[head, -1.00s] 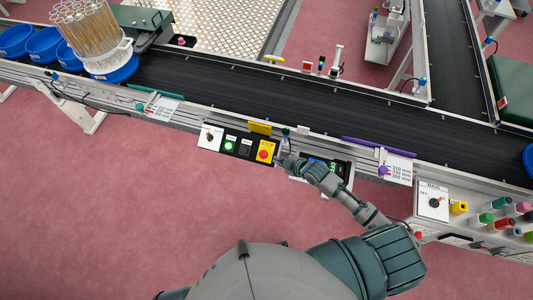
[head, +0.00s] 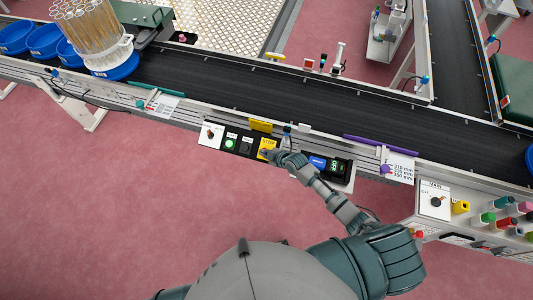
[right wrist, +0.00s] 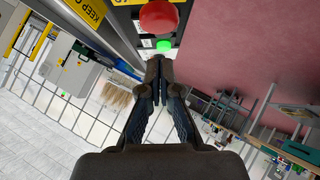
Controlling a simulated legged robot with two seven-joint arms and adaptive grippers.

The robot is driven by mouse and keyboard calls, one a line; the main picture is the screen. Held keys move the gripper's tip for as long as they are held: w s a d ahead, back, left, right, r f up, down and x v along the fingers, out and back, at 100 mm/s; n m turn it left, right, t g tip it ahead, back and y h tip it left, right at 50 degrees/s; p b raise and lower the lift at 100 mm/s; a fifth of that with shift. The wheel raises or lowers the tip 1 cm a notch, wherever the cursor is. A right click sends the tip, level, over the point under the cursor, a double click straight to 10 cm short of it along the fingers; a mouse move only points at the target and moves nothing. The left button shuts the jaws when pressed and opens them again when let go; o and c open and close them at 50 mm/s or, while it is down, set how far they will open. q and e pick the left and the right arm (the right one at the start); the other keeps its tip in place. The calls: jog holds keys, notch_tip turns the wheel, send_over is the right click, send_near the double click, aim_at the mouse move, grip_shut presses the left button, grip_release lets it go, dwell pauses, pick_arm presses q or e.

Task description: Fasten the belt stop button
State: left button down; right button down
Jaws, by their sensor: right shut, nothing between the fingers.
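The belt stop button is a red mushroom button (right wrist: 159,17), seen at the top of the right wrist view. In the head view its yellow STOP plate (head: 268,143) sits on the control panel at the belt's near side, and my right gripper covers most of the button. My right gripper (head: 271,154) is shut and empty, at the plate's lower right edge. In the right wrist view its closed fingertips (right wrist: 159,62) point toward the panel, close to the red button; I cannot tell if they touch it. My left gripper is not in view.
A lit green button (head: 230,144), a black button (head: 246,147) and a white rotary switch (head: 211,134) lie left of the plate. A blue button and a green display (head: 337,166) are to the right. The black conveyor belt (head: 290,95) runs behind. Pink floor in front is clear.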

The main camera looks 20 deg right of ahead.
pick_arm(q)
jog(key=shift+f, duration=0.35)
pick_arm(e)
jog(key=shift+w+d+f, duration=0.2)
jog(key=shift+f, duration=0.3)
jog(key=shift+w+d+f, duration=0.15)
jog(key=shift+f, duration=0.3)
jog(key=shift+w+d+f, duration=0.2)
jog(key=shift+f, duration=0.3)
pick_arm(q)
jog(key=shift+b, duration=0.3)
